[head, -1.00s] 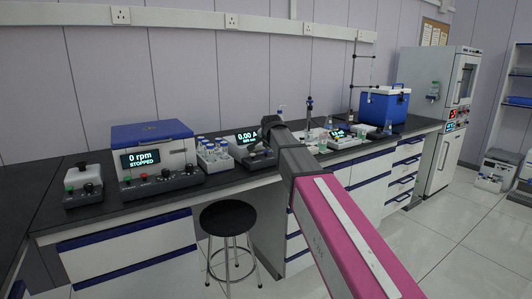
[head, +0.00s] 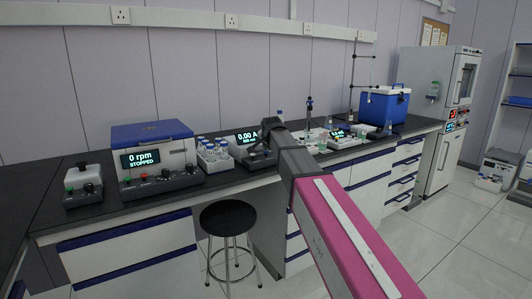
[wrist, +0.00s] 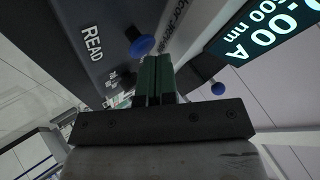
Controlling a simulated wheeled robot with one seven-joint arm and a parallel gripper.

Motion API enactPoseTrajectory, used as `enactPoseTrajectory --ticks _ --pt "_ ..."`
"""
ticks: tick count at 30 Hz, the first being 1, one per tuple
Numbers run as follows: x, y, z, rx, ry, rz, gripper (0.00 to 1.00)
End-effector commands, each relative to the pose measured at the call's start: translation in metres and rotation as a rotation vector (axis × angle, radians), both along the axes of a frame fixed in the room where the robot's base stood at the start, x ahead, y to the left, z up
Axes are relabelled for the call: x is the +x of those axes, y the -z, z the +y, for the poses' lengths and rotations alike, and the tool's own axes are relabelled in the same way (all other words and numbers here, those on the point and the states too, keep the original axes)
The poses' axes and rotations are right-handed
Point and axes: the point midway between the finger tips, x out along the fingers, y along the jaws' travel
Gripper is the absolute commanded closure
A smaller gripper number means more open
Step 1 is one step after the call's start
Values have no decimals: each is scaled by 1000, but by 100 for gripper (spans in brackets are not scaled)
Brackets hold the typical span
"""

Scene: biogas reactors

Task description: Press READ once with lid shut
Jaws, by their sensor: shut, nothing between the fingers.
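The photometer (head: 240,152) stands on the bench, its lit screen (head: 247,138) reading 0.00 A. In the wrist view the screen (wrist: 262,32) is at the upper right, and the printed READ label (wrist: 92,43) is at the upper left. A round blue button (wrist: 142,46) sits beside that label. My gripper (wrist: 156,62) is shut and empty, its green fingertips close to the blue button; I cannot tell whether they touch it. A second blue knob (wrist: 218,89) shows right of the fingers. The lid's state cannot be made out. My arm hides part of the photometer in the head view.
A centrifuge (head: 152,150) reading 0 rpm STOPPED and a rack of bottles (head: 212,155) stand left of the photometer. A small lit device (head: 345,140) and a blue cooler box (head: 384,105) are to the right. A black stool (head: 229,218) stands before the bench.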

Motion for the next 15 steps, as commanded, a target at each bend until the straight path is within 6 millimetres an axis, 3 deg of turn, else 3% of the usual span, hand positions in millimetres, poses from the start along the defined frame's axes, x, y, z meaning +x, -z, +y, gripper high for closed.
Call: enactPoseTrajectory --ticks 15 --pt "0 5 0 0 0 0 100"
